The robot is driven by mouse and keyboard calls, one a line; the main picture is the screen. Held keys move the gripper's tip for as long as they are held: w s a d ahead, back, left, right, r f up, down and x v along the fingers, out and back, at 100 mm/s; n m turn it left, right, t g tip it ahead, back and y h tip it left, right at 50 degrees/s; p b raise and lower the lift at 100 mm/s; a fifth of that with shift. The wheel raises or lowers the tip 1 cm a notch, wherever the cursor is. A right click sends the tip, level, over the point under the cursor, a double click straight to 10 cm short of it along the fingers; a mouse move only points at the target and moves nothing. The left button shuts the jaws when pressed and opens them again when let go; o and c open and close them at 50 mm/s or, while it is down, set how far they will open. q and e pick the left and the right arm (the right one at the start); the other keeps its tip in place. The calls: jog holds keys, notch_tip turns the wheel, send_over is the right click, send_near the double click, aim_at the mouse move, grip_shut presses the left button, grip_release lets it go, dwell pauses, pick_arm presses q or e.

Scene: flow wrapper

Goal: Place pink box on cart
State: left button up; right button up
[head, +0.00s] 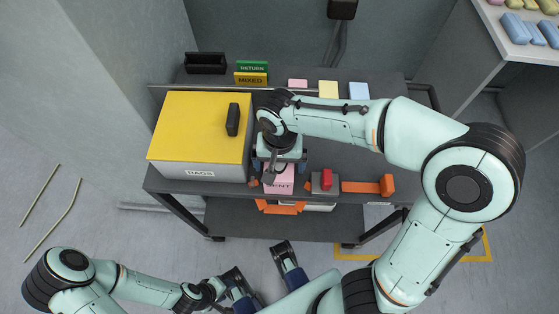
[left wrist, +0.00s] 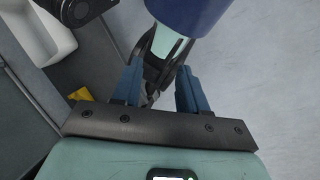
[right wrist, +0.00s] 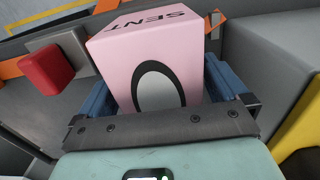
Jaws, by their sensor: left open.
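The pink box (head: 279,180), with dark lettering ending in "SENT" on its face, is at the front middle of the dark cart (head: 225,187). In the right wrist view the pink box (right wrist: 150,65) shows an oval grey patch and fills the gap between the blue fingers. My right gripper (head: 279,167) is shut on it from above and hides part of it. I cannot tell whether the box touches the cart top. My left gripper (head: 262,280) is open and empty, low in front of the cart; its fingers also show in the left wrist view (left wrist: 158,90).
A red block (head: 327,180) on a grey piece and an orange bar (head: 365,187) lie to the right. Pink, yellow and blue blocks (head: 328,89) and green and yellow signs (head: 251,72) line the back.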

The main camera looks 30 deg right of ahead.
notch_tip(320, 180, up, 12)
jog(key=p, duration=0.3)
jog(key=shift+r+p, duration=0.2)
jog(key=shift+p, duration=0.2)
pick_arm(q)
jog(key=r, duration=0.1)
jog(key=s+r, duration=0.1)
jog(key=r, duration=0.1)
jog(key=shift+s+g, duration=0.2)
jog(key=shift+g, duration=0.1)
jog(key=shift+s, duration=0.1)
